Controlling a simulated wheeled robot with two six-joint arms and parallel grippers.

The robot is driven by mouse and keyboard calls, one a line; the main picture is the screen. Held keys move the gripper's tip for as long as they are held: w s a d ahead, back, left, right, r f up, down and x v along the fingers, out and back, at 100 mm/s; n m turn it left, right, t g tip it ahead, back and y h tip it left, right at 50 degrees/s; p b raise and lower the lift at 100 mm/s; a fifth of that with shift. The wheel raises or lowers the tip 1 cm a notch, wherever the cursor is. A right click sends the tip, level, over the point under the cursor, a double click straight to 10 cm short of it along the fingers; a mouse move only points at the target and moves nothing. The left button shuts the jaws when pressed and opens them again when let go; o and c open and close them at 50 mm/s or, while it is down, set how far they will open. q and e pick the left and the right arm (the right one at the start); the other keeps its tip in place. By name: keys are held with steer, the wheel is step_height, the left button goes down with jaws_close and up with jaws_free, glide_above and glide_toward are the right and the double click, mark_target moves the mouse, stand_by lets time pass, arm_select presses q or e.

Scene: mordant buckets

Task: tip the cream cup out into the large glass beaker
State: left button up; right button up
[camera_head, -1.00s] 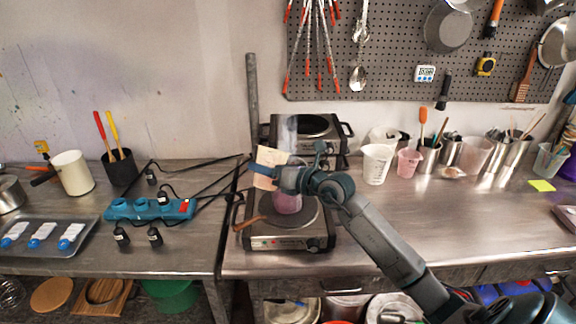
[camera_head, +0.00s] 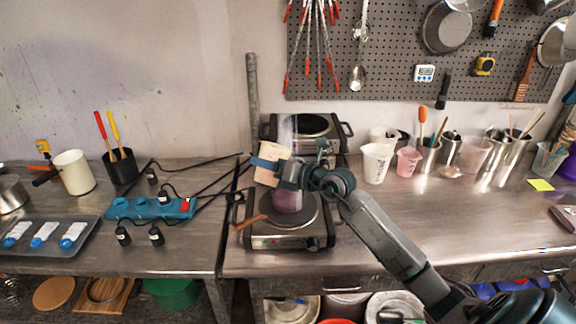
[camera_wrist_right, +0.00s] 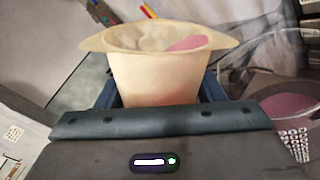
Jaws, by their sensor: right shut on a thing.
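My right gripper (camera_head: 277,166) is shut on the cream cup (camera_head: 271,152) and holds it above the front hot plate. The cup is slightly tilted in the head view. In the right wrist view the cup (camera_wrist_right: 158,75) sits between the fingers, with some pink showing inside its rim. The large glass beaker (camera_head: 287,200) stands on the front hot plate with pink-purple content, partly hidden behind my gripper. In the right wrist view a pink surface (camera_wrist_right: 292,107), seemingly the beaker's content, is at the right. My left gripper is not in view.
A second hot plate (camera_head: 310,128) stands behind the front hot plate (camera_head: 262,239). A blue power strip (camera_head: 150,208) with cables lies to the left. A white measuring cup (camera_head: 375,163) and pink cup (camera_head: 408,161) stand to the right. The right counter's front is clear.

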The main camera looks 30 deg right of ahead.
steer(key=shift+d+r+m+p, duration=0.1)
steer(key=shift+r+m+p, duration=0.2)
steer(key=shift+m+p, duration=0.1)
steer(key=shift+f+m, duration=0.3)
steer(key=shift+m, duration=0.5)
stand_by(1.1)
steer(key=shift+w+f+m+g+p, duration=0.1)
steer(key=shift+f+m+g+p, duration=0.2)
steer(key=shift+m+p, duration=0.85)
stand_by(0.7)
steer(key=shift+d+r+m+p, duration=0.1)
steer(key=shift+r+m+p, duration=0.4)
steer(key=shift+p, duration=1.6)
steer(key=shift+w+d+r+m+y+p, duration=0.15)
steer(key=shift+w+d+r+m+p, duration=0.1)
steer(key=shift+d+m+p, duration=0.25)
steer(key=shift+w+d+r+m+y+p, duration=0.2)
steer(key=shift+d+m+p, duration=0.1)
steer(key=shift+p, duration=0.35)
steer(key=shift+f, duration=0.2)
stand_by(0.5)
